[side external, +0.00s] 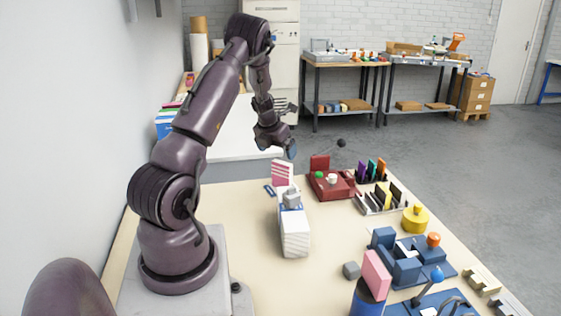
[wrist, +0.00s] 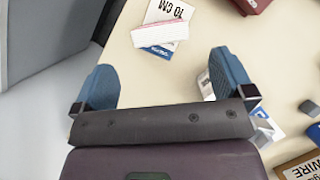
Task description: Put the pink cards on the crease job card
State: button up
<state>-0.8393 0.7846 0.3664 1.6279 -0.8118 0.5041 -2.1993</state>
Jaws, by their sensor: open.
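My gripper (side external: 284,150) hangs above the back left of the table, with its blue fingers apart. In the wrist view the gripper (wrist: 163,88) has bare table between its fingers. A pink-and-white striped piece (side external: 282,173) stands below it. In the wrist view a white stack with a pink edge (wrist: 160,34) lies ahead of the fingers, apart from them, beside a white card with large black print (wrist: 168,11). A blue-and-white card (wrist: 158,51) shows under the stack's near side. A plain pink block (side external: 376,272) is at the front. I cannot read which card is the crease job card.
A white stack with a grey block on top (side external: 294,230) stands mid-table. A dark red tool (side external: 332,186), a rack of coloured pieces (side external: 371,171), a yellow weight (side external: 415,219) and a blue fixture (side external: 408,265) stand to the right.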

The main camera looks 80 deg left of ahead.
jog(key=w+d+r+m+t+h, duration=0.1)
jog(key=w+d+r+m, duration=0.3)
jog(key=d+r+m, duration=0.65)
jog(key=w+d+r+m+t+h, duration=0.15)
jog(key=w+d+r+m, duration=0.4)
jog(key=d, duration=0.75)
jog(key=s+d+r+m, duration=0.2)
jog(key=s+d+m, duration=0.5)
jog(key=d+m, duration=0.3)
jog(key=s+d+r+m, duration=0.3)
jog(key=s+d+m, duration=0.5)
jog(key=m, duration=1.1)
jog(key=d, duration=0.3)
jog(key=shift+d+r+h, duration=0.25)
jog(key=shift+h, duration=0.1)
